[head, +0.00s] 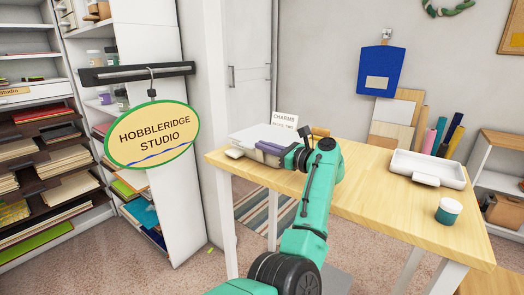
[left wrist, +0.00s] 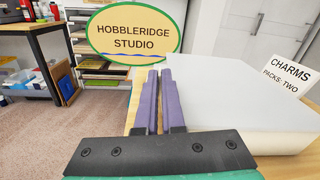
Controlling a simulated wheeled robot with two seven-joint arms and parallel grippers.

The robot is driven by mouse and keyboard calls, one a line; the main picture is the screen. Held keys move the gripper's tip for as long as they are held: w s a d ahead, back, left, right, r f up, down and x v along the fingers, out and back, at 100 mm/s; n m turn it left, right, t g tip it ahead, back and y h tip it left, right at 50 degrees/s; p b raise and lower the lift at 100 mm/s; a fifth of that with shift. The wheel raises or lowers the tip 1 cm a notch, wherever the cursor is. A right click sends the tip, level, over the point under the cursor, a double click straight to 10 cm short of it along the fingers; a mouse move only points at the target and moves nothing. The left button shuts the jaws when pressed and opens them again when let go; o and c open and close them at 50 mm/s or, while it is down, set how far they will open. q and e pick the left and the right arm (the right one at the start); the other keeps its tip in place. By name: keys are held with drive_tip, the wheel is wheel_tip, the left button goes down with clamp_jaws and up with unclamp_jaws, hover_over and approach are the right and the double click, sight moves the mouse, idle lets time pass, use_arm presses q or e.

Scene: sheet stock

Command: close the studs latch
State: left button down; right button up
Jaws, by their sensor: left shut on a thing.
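A white case (head: 258,134) sits at the left end of the wooden table, and its white side and top fill the right of the left wrist view (left wrist: 235,95). No studs label and no latch can be made out on it. My left gripper (head: 262,147) is at the case's near side. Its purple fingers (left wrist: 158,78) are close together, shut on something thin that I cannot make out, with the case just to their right. A small cream piece (head: 234,153) lies by the case's left front corner. My right gripper is in neither view.
A card reading "CHARMS, PACKS: TWO" (left wrist: 290,75) stands behind the case. A white tray-like case (head: 426,168) and a teal-banded jar (head: 448,211) stand on the table (head: 375,205) to the right. A "Hobbleridge Studio" sign (head: 153,135) hangs at the left.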

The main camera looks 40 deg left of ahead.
use_arm(q)
drive_tip(key=shift+w+m, duration=0.55)
drive_tip(key=shift+m, duration=0.45)
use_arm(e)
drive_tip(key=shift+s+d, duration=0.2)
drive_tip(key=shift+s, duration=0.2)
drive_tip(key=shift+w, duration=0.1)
use_arm(q)
drive_tip(key=c, duration=1)
unclamp_jaws()
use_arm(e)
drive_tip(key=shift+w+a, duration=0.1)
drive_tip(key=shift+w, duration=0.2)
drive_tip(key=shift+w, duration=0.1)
use_arm(q)
drive_tip(key=shift+d, duration=0.55)
drive_tip(key=d, duration=0.4)
drive_tip(key=d+b, duration=0.1)
drive_tip(key=d, duration=0.8)
drive_tip(key=shift+s+d+b, duration=0.3)
drive_tip(key=shift+s+b, duration=0.05)
drive_tip(key=shift+s, duration=0.05)
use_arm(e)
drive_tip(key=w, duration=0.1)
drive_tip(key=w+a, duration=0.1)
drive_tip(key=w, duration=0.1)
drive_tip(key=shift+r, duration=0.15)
